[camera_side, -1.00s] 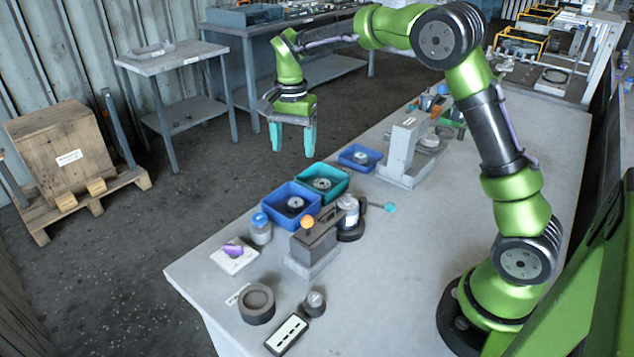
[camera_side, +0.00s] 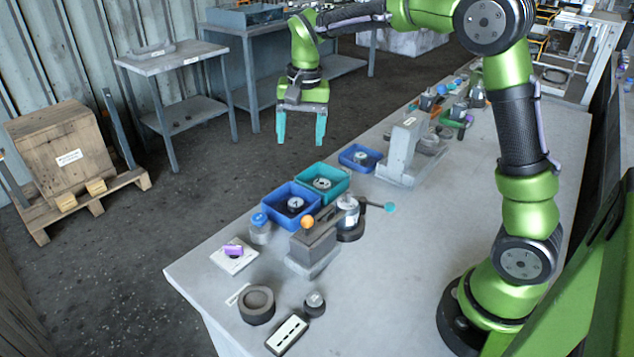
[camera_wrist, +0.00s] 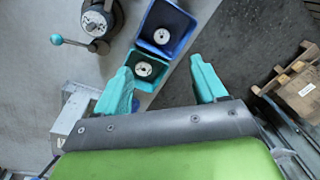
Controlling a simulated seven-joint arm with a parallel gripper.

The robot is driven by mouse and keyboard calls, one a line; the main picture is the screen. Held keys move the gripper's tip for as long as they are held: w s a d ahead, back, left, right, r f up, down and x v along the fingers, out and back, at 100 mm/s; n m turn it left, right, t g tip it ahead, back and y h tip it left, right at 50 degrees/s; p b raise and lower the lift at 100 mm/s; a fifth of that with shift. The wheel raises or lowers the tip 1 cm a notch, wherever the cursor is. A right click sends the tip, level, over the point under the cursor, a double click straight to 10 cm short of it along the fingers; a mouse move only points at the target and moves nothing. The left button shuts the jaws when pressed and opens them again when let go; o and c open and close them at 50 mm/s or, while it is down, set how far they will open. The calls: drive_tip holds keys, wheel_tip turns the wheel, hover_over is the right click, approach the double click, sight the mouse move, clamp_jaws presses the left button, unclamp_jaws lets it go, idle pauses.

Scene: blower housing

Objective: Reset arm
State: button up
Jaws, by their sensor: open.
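My green arm holds my gripper (camera_side: 301,127) in the air beyond the far-left edge of the workbench (camera_side: 400,280). Its two teal fingers point down and stand wide apart, with nothing between them. In the wrist view my gripper (camera_wrist: 165,80) shows the same open fingers. The teal bin (camera_side: 342,186) and the blue bin (camera_side: 277,197) sit on the bench, each with a dark round part with a pale centre inside. In the wrist view the teal bin (camera_wrist: 133,84) is partly hidden by a finger, and the blue bin (camera_wrist: 184,15) lies beyond it.
A smaller blue tray (camera_side: 352,165) and a grey fixture (camera_side: 402,152) stand further back. The wooden crate (camera_side: 65,150) is on the floor.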

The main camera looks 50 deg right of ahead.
drive_tip(key=s+a+r+n+t, duration=0.2)
drive_tip(key=s+n+t, duration=0.1)
drive_tip(key=s, duration=0.7)
drive_tip(key=s+a+r+n+t+y, duration=0.1)
drive_tip(key=s+a+r+n+t, duration=0.1)
drive_tip(key=s, duration=0.9)
drive_tip(key=shift+s+a+n+t+y, duration=0.15)
drive_tip(key=shift+a+n+t+y, duration=0.15)
drive_tip(key=shift+a+n+t, duration=0.25)
